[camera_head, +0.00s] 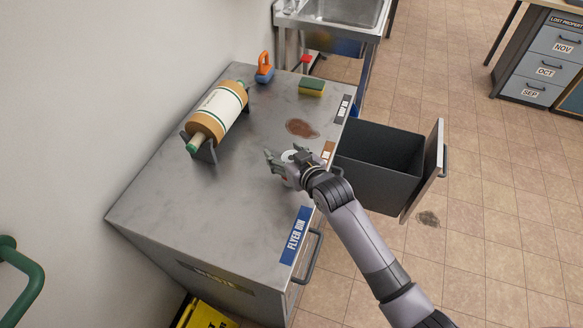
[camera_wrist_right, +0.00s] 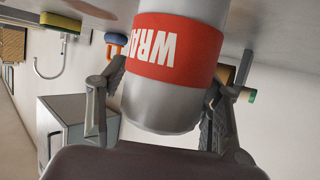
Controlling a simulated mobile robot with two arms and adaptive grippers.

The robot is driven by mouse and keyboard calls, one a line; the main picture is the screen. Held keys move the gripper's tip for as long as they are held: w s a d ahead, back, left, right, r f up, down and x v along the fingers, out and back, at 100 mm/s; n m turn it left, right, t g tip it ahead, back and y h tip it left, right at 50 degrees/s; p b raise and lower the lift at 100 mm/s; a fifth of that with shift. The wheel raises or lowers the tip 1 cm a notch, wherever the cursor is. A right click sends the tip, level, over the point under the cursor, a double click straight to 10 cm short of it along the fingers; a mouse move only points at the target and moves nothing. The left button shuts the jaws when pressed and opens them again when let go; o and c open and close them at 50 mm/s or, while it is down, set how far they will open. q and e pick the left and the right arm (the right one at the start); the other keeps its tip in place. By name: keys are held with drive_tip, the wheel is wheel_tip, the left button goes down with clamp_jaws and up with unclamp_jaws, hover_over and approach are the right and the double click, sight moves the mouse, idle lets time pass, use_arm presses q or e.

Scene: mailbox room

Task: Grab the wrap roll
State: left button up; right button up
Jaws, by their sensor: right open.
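The wrap roll (camera_wrist_right: 168,60) shows large in the right wrist view, a silver-grey cylinder with a red band lettered in white. It lies between the two spread fingers of my right gripper (camera_head: 285,165), and I cannot tell whether either finger touches it. In the head view only a small pale round part of the roll (camera_head: 289,155) shows at the gripper, on the metal counter (camera_head: 235,185) near its right edge; the gripper hides the rest. My right gripper is open. My left gripper is not in view.
A large brown-and-white roll (camera_head: 220,108) lies on a dark holder at the counter's left. An orange-and-blue tool (camera_head: 264,68), a sponge (camera_head: 312,87) and a brown stain (camera_head: 301,128) are further back. An open drawer bin (camera_head: 378,165) juts out on the right.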

drive_tip(key=shift+c, duration=0.5)
drive_tip(key=c, duration=0.9)
drive_tip(key=shift+c, duration=0.3)
drive_tip(key=shift+c, duration=0.7)
